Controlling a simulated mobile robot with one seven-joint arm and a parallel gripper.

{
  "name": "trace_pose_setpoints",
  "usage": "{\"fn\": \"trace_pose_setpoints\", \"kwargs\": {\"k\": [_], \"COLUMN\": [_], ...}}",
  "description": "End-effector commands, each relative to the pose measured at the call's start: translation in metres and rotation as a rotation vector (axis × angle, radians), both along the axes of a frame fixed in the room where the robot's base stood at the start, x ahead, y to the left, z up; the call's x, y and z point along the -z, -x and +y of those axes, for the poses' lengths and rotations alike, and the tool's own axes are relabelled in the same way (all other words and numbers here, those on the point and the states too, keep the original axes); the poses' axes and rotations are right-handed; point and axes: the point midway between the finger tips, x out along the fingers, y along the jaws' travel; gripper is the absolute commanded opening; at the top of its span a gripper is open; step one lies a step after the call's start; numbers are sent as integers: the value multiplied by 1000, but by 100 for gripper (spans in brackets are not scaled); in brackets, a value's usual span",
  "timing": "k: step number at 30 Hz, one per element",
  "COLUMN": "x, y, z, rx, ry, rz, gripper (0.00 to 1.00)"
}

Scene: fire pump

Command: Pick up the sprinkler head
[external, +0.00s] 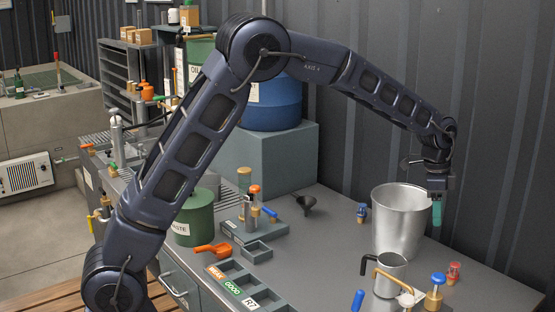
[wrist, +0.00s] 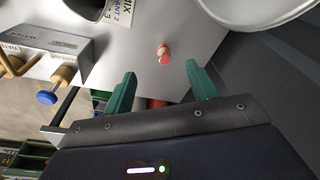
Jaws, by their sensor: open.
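A small brass piece with a red top, which looks like a sprinkler head (external: 453,272), stands on the grey bench at the right. It also shows in the wrist view (wrist: 164,54), ahead of and between my fingertips. A similar small piece with a blue top (external: 362,212) stands left of the large metal bucket. My gripper (external: 437,212) has green fingers that point down, beside the bucket's right side.
The metal bucket (external: 402,222) stands close to my gripper. A metal jug (external: 390,274) and a blue-knobbed valve (external: 435,292) are near the red-topped piece. A labelled tray (external: 240,290), green canister (external: 194,217) and black funnel (external: 307,203) are farther left. The bench middle is clear.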

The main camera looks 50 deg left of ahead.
Motion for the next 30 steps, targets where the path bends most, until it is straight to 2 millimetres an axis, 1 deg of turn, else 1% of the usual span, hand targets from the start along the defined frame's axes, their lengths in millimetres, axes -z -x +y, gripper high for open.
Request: {"fn": "trace_pose_setpoints", "kwargs": {"k": [1, 3, 6, 10, 17, 25, 30], "x": [17, 33, 53, 68, 83, 120, 131], "y": [-9, -18, -27, -34, -37, -38, -39], "z": [-11, -23, -37, -48, -53, -57, -58], "rx": [27, 60, 99, 129, 142, 140, 139], "ry": [-6, -10, -16, -20, -21, -22, -21], "rz": [7, 11, 16, 19, 22, 22, 20], "gripper": [58, 58, 58, 58, 58, 58, 58]}}
